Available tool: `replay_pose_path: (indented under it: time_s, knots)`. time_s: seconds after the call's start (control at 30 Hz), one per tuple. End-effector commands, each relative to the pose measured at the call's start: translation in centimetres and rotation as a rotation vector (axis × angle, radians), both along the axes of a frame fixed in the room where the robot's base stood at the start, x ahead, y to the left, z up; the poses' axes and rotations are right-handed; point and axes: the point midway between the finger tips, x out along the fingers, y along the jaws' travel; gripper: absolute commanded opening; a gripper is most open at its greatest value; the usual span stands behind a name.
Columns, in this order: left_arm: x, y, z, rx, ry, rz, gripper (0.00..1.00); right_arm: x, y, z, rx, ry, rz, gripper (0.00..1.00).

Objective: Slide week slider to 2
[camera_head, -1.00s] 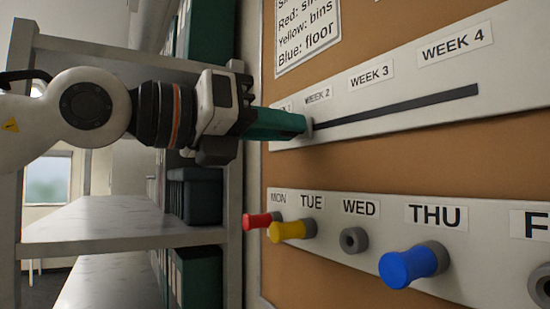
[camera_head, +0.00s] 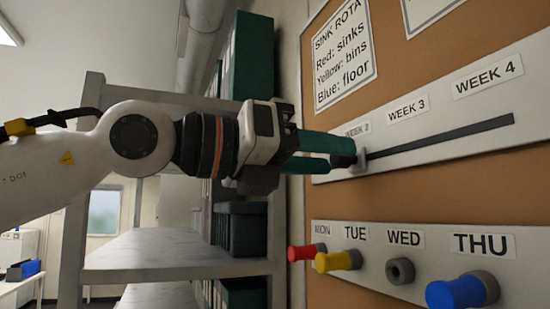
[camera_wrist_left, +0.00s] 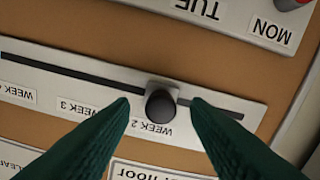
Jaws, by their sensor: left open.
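The week slider's black knob (camera_wrist_left: 160,105) stands on the dark slot (camera_head: 440,136) of the white week panel (camera_wrist_left: 225,118). In the left wrist view it is beside the WEEK 2 label (camera_wrist_left: 152,128), which appears upside down. The slider's grey base (camera_head: 362,160) shows below the WEEK 2 label in the head view. My left gripper (camera_wrist_left: 160,103) is open, its green fingertips on either side of the knob with a gap to each. In the head view the left gripper (camera_head: 335,153) partly covers the panel's left end, including any WEEK 1 label. My right gripper is not in view.
Below the week panel, a day panel (camera_head: 345,277) carries red (camera_head: 303,252), yellow (camera_head: 335,261) and blue (camera_head: 457,293) pegs sticking out. A sink rota sheet (camera_head: 345,55) is above. Shelves (camera_head: 180,256) stand on the left. Space in front of the corkboard is clear.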

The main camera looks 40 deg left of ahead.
Motion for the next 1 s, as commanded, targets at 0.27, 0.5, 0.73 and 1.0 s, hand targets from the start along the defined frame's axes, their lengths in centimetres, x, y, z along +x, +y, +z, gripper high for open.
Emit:
replay_pose_path:
  time_s: [0.27, 0.5, 0.73, 1.0]
  knots:
    - [-5.6, 2.2, -0.4, -0.002, -0.008, -0.002, 0.43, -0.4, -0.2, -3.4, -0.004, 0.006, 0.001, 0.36]
    - [-9.0, 3.6, -0.2, 0.000, -0.005, -0.001, 0.43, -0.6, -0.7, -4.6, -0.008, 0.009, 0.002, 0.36]
    - [-9.8, 4.0, 0.0, 0.001, -0.002, -0.001, 0.43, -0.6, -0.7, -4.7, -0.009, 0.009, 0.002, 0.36]
    - [-9.8, 3.9, 0.0, 0.001, -0.002, -0.001, 0.43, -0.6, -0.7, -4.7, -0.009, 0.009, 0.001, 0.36]
